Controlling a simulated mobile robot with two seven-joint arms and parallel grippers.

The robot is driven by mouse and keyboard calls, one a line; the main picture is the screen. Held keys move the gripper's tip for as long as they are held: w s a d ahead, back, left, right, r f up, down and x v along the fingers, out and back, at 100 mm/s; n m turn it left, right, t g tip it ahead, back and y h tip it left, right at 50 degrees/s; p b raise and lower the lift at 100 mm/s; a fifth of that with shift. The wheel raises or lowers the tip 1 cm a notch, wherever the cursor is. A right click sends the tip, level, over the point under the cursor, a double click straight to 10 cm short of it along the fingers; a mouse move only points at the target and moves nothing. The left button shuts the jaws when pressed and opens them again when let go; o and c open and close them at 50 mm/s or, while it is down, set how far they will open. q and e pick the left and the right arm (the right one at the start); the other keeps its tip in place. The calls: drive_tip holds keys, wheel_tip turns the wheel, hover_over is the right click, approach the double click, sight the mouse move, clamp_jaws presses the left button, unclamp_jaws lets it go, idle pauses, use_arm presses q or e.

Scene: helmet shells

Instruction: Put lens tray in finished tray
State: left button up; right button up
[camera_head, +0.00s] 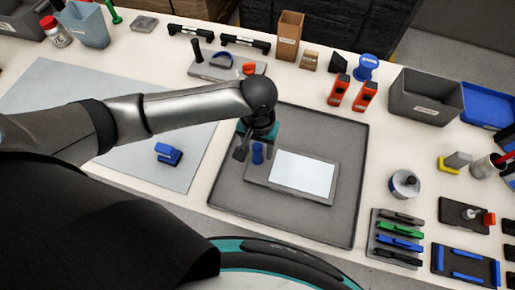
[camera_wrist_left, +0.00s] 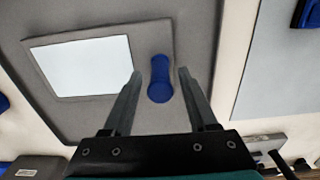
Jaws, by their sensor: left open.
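A flat grey tray (camera_head: 261,178) with a pale white panel and an upright blue handle (camera_head: 257,153) appears to be the lens tray. It rests inside a large dark grey tray (camera_head: 345,220), perhaps the finished tray; I can read no label on it. My left gripper (camera_head: 256,147) is open over the handle end of the lens tray. In the left wrist view, the blue handle (camera_wrist_left: 160,80) lies between the two spread fingers (camera_wrist_left: 160,73), with gaps on both sides. My right gripper is not in view.
A pale grey mat (camera_head: 60,95) with a blue part (camera_head: 168,154) lies left. Red stands (camera_head: 338,90), a grey bin (camera_head: 425,97) and a rack of coloured tools (camera_head: 398,238) stand right. A small grey tray (camera_head: 228,68) sits behind my arm. The large tray's right side is clear.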

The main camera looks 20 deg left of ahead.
use_arm(q)
wheel_tip(320, 180, up, 10)
drive_tip(key=shift+r+p, duration=0.2)
drive_tip(key=shift+p, duration=0.95)
